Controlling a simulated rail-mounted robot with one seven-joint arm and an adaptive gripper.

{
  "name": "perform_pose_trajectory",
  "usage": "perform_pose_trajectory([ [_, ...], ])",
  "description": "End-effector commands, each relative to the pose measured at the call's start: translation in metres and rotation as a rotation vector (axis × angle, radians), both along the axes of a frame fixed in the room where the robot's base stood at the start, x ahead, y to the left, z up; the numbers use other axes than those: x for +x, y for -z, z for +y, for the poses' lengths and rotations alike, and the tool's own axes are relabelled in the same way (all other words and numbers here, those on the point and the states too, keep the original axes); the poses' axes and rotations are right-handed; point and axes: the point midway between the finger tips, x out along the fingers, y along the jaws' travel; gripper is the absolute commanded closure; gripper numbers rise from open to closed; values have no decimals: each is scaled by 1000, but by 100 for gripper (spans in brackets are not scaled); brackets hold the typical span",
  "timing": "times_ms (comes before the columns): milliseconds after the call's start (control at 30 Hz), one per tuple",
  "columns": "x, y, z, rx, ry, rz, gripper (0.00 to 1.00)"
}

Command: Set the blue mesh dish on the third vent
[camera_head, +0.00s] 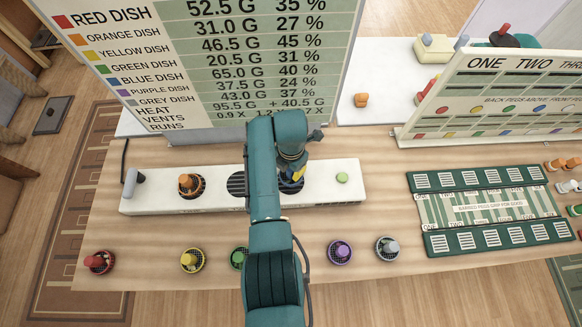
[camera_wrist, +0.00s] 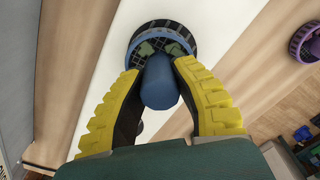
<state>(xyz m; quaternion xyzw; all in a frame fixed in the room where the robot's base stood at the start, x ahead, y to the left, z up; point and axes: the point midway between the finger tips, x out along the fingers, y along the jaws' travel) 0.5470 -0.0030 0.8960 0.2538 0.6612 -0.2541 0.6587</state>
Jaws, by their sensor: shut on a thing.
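The blue mesh dish (camera_wrist: 160,36) has a thick blue knob (camera_wrist: 160,82). In the wrist view it is over a dark round vent in the white vent box, roughly centred; whether it touches the vent I cannot tell. My gripper (camera_wrist: 158,68) has its yellow-padded fingers on either side of the knob, shut on it. In the head view my gripper (camera_head: 294,172) is at the third vent (camera_head: 291,186) from the left, and my arm hides much of the dish. The second vent (camera_head: 237,184) is bare and partly behind my arm. An orange dish (camera_head: 190,186) sits on the first vent.
Red (camera_head: 99,262), yellow (camera_head: 192,261), green (camera_head: 239,258), purple (camera_head: 340,252) and grey (camera_head: 387,248) dishes stand along the table's front. The white vent box (camera_head: 335,190) has a green button (camera_head: 342,178) at right. A green-striped board (camera_head: 480,208) lies further right.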

Motion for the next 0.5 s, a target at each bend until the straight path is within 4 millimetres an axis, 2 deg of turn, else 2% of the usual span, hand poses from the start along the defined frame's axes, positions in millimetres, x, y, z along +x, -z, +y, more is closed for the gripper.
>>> perform_pose_trajectory([
  [33, 0, 10, 0, 0, 0, -1, 100],
  [100, 1, 13, 0, 0, 0, -3, 100],
  [500, 1, 14, 0, 0, 0, -1, 100],
])
